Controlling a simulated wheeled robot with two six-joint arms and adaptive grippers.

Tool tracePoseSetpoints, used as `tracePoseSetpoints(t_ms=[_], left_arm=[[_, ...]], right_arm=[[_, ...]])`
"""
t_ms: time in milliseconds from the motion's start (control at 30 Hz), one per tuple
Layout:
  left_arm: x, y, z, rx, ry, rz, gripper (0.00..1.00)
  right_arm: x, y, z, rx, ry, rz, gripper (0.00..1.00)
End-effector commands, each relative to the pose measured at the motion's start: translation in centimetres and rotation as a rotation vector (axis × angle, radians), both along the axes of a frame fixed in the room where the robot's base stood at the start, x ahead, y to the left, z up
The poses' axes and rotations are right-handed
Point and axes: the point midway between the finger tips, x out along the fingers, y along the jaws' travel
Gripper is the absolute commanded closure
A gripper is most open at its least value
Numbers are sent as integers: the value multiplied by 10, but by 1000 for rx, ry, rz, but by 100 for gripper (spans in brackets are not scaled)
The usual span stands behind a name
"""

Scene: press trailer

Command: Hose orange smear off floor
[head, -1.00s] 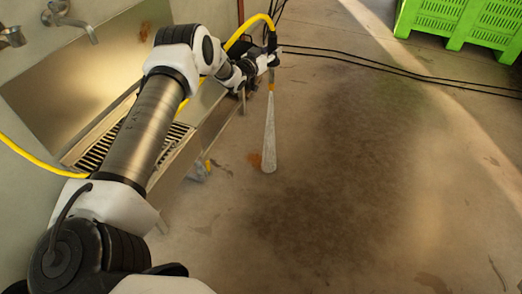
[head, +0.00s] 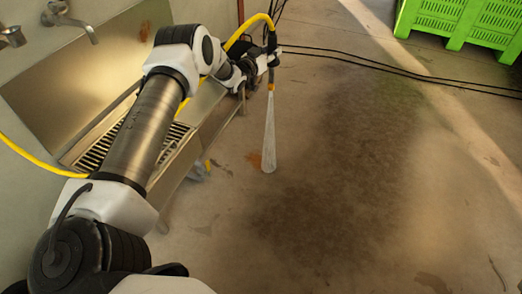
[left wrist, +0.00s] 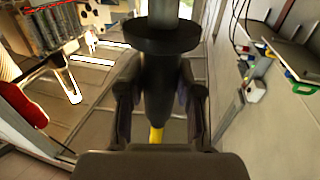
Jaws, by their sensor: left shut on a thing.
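My left gripper (head: 268,61) is shut on the hose nozzle (head: 271,76), which points down with the yellow hose (head: 258,18) looping up behind it. In the left wrist view the dark nozzle (left wrist: 170,75) stands between the gripper's two fingers. A pale cone of water (head: 269,140) sprays from the nozzle to the floor. A small orange smear (head: 254,159) lies on the concrete floor, just left of the foot of the spray. The spray lands beside its right edge. My right gripper is in neither view.
A steel trough with a grating (head: 88,148) runs along the left wall, under taps (head: 72,22). Black cables (head: 400,71) cross the floor beyond the nozzle. A green crate (head: 465,22) stands at the top right. A large dark wet patch (head: 340,180) covers the open floor.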

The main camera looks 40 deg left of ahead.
Motion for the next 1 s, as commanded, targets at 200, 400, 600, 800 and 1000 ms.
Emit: tracePoseSetpoints(t_ms=[200,400,600,800,1000], left_arm=[[0,0,1,0,-2,0,100],[-2,2,2,0,-1,1,100],[-14,9,4,0,-1,1,100],[-27,16,3,0,-1,1,100],[-39,23,3,-1,-1,2,100]], right_arm=[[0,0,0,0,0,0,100],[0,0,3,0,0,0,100],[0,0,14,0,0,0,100],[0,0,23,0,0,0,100],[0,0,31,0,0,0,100]])
